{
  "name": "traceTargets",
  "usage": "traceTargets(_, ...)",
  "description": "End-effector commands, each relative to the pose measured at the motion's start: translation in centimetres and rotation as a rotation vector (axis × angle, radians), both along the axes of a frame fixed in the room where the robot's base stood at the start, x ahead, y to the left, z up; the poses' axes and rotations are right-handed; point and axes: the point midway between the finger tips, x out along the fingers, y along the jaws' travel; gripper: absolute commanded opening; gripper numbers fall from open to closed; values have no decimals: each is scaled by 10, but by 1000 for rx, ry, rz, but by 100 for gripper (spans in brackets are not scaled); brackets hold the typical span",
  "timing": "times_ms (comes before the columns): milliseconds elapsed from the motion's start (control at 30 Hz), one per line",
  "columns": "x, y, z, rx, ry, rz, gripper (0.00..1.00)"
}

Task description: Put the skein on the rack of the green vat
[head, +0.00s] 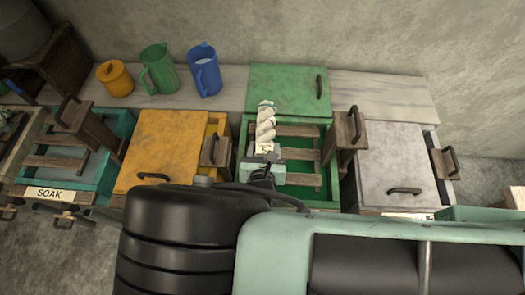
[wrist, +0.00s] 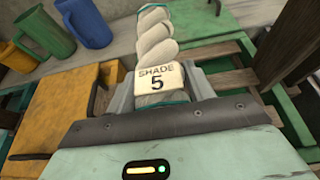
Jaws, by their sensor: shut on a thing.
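The skein (head: 265,122) is a cream twisted hank with a tag that reads "SHADE 5" in the wrist view (wrist: 155,50). My gripper (head: 262,172) is shut on its tagged end, and the twisted part points away from me. In the head view the skein appears over the open green vat (head: 244,140). The vat's rack of wooden slats (head: 297,153) shows beside and below it. I cannot tell whether the skein touches the slats. The green lid (head: 288,88) lies behind the opening. My arm hides the vat's near left part.
A yellow-lidded vat (head: 160,150) stands left and a grey-lidded vat (head: 395,165) right. A wooden block with a handle (head: 347,132) stands at the green vat's right edge. Jugs, green (head: 159,70) and blue (head: 204,70), and an orange pot (head: 115,78) stand behind. The SOAK vat (head: 75,165) is far left.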

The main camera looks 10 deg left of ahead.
Motion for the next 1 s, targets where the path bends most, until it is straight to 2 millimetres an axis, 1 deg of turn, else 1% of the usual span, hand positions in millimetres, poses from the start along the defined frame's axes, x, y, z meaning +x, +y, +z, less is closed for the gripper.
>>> traceTargets(33, 0, 0, -14, -1, -1, 0, 26)
traceTargets(200, 0, 0, -45, -1, -1, 0, 26)
traceTargets(433, 0, 0, -61, 1, -1, 0, 26)
traceTargets(633, 0, 0, -88, 0, -1, -1, 26)
traceTargets(700, 0, 0, -91, 0, -1, 0, 26)
traceTargets(1000, 0, 0, -90, 0, -1, 0, 26)
